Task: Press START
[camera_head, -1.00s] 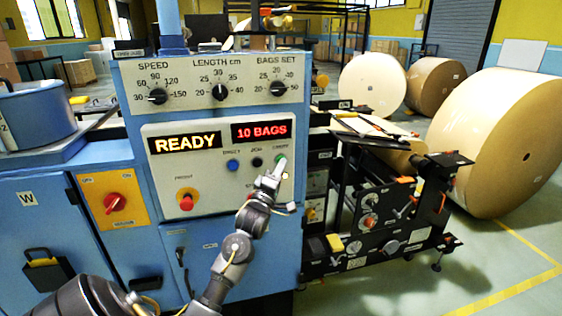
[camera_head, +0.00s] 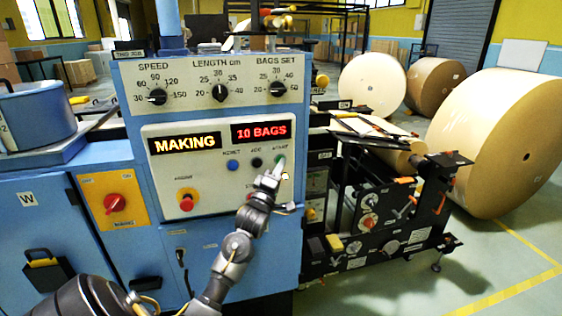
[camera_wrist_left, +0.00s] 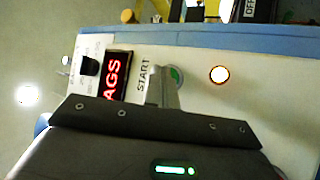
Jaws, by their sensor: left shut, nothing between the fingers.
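The green START button (camera_wrist_left: 176,76) sits on the white control panel (camera_head: 217,207), below the red display (camera_head: 261,131) that reads "10 BAGS". The left display (camera_head: 184,143) reads "MAKING". My left gripper (camera_head: 279,162) is shut and empty, its tip at the START button and covering part of it. In the left wrist view the shut fingers (camera_wrist_left: 165,88) overlap the left part of the button, beside the START label (camera_wrist_left: 144,76). I cannot tell whether the button is pressed in. My right gripper is not in view.
A blue button (camera_head: 232,165) and a black button (camera_head: 257,162) lie left of START. A red stop knob (camera_head: 186,201) and a red rotary switch (camera_head: 114,203) are further left. Large paper rolls (camera_head: 497,140) stand at the right.

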